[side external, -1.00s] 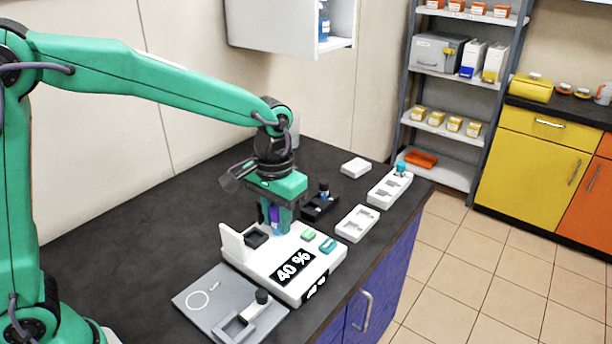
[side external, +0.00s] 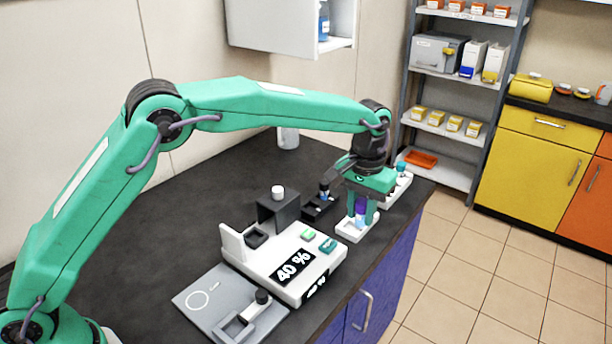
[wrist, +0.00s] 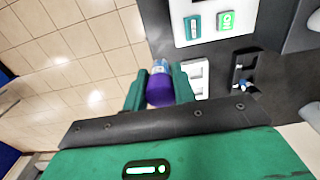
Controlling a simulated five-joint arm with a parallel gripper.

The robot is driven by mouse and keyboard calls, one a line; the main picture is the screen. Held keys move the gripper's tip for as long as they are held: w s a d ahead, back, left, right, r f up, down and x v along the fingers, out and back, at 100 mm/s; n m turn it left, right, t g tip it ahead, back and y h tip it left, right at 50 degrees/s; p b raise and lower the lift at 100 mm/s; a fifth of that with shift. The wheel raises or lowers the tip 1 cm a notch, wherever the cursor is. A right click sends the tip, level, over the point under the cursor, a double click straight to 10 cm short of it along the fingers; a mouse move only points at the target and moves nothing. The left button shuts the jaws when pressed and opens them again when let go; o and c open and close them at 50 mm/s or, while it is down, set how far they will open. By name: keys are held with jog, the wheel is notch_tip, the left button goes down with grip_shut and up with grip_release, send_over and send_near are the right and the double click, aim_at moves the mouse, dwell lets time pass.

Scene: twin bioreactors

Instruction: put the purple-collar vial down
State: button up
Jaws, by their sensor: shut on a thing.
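The purple-collar vial (side external: 361,207) hangs upright between the fingers of my gripper (side external: 362,211), which is shut on it. The vial's lower end overlaps the small white two-slot tray (side external: 352,235); I cannot tell whether it is in a slot or just above it. In the wrist view the purple collar (wrist: 160,92) sits between my green fingertips (wrist: 160,88), with its clear, bluish end beyond. Part of the white tray (wrist: 198,70) shows to the right of the vial there. My fingers hide part of the tray in the side view.
The white device reading 40 % (side external: 297,272) stands left of the tray. A black holder (side external: 318,210) and a dark box with a white knob (side external: 278,208) stand behind. A white rack with a teal-capped vial (side external: 402,168) is beyond my gripper. The counter's right edge is close.

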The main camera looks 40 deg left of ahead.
jog(key=shift+w+d+f, duration=0.35)
jog(key=shift+w+d, duration=0.25)
jog(key=shift+d, duration=0.05)
jog(key=shift+a, duration=0.1)
jog(key=w+a+f, duration=0.4)
jog(key=w+a, duration=0.1)
jog(key=w+a+f, duration=0.3)
jog(key=shift+a, duration=0.1)
jog(key=shift+f, duration=0.1)
jog(key=shift+f, duration=1.9)
jog(key=shift+f, duration=0.45)
